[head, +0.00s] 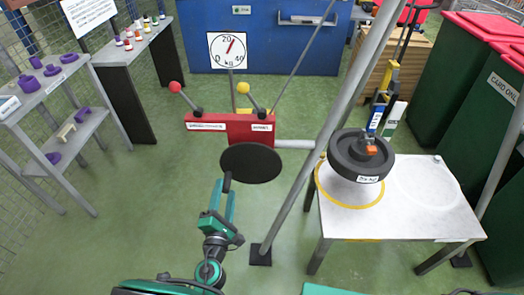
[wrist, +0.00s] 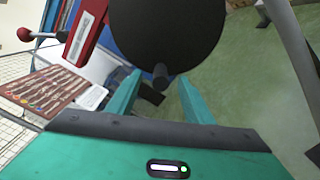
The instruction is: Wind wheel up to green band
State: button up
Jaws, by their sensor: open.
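The black wheel (head: 251,164) is mounted below a red box and has a short dark handle (head: 227,182) at its lower left edge. In the wrist view the wheel (wrist: 166,35) fills the top, with the handle (wrist: 160,76) pointing at me. My gripper (head: 224,195) is open, its green fingers on either side of the handle in the wrist view (wrist: 157,80); I cannot tell whether they touch it. A white dial (head: 227,50) stands behind, marked 0, 20 and 40, with its red needle pointing up and slightly right. A green band is too small to make out.
The red box (head: 230,129) carries a red-knobbed lever (head: 175,87) and a yellow-knobbed lever (head: 245,88). A grey slanted post (head: 309,170) stands right of my gripper. Shelves (head: 72,130) line the left.

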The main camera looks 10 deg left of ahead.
jog(key=s, duration=0.2)
jog(key=s+d, duration=0.1)
jog(key=s, duration=0.2)
dwell(0.4)
dwell(0.4)
